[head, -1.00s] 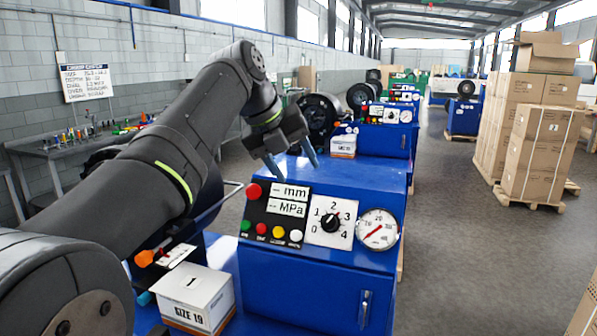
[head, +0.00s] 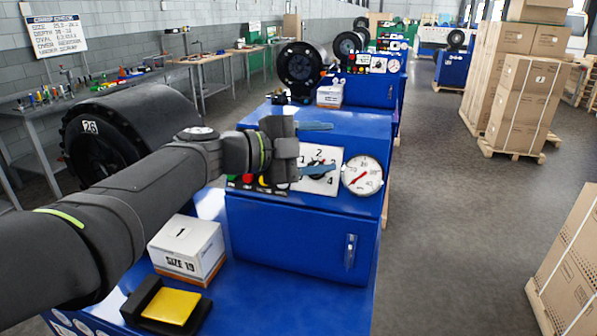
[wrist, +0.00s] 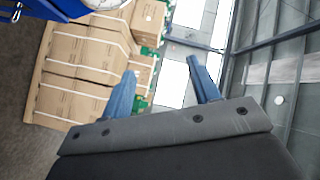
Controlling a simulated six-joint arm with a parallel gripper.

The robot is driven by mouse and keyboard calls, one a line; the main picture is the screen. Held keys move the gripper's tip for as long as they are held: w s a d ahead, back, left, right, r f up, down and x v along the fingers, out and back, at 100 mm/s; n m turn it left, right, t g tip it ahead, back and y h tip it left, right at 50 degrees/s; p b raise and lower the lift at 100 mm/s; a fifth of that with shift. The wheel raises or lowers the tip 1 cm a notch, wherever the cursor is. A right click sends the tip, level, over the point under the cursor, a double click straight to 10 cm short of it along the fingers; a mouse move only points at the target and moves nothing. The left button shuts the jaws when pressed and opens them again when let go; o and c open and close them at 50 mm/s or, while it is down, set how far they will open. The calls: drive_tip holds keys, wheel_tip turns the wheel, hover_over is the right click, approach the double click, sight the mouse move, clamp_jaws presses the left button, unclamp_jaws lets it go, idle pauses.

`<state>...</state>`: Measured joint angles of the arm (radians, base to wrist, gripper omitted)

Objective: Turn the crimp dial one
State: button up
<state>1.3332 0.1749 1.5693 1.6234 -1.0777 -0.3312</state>
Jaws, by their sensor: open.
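The crimp dial (head: 317,171) is a dark knob on a white plate numbered 0 to 4, on the front panel of the blue crimper (head: 300,235). My gripper (head: 318,148) is open and empty, its two blue fingers pointing right in the head view. The lower finger overlaps the dial plate in the picture and partly hides the knob and some numbers. I cannot tell whether it touches. In the wrist view both fingers (wrist: 163,90) stand apart with nothing between them, and the dial does not show.
A round gauge (head: 362,175) sits right of the dial. My gripper and arm hide most of the display and buttons. A SIZE 19 box (head: 187,248) and a yellow pedal (head: 171,306) stand at front left. Stacked cartons (head: 520,100) line the right, beyond open floor (head: 440,220).

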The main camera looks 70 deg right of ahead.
drive_tip(key=w+a+f+n+t+h, duration=0.35)
drive_tip(key=f+n, duration=0.25)
drive_tip(key=n, duration=0.2)
drive_tip(key=w+a+f+n+t+h, duration=0.3)
drive_tip(key=w+f+n+t, duration=0.2)
drive_tip(key=n, duration=0.4)
drive_tip(key=x, duration=1.7)
drive_tip(key=shift+s+d, duration=0.25)
drive_tip(key=shift+d, duration=0.05)
drive_tip(key=c, duration=1)
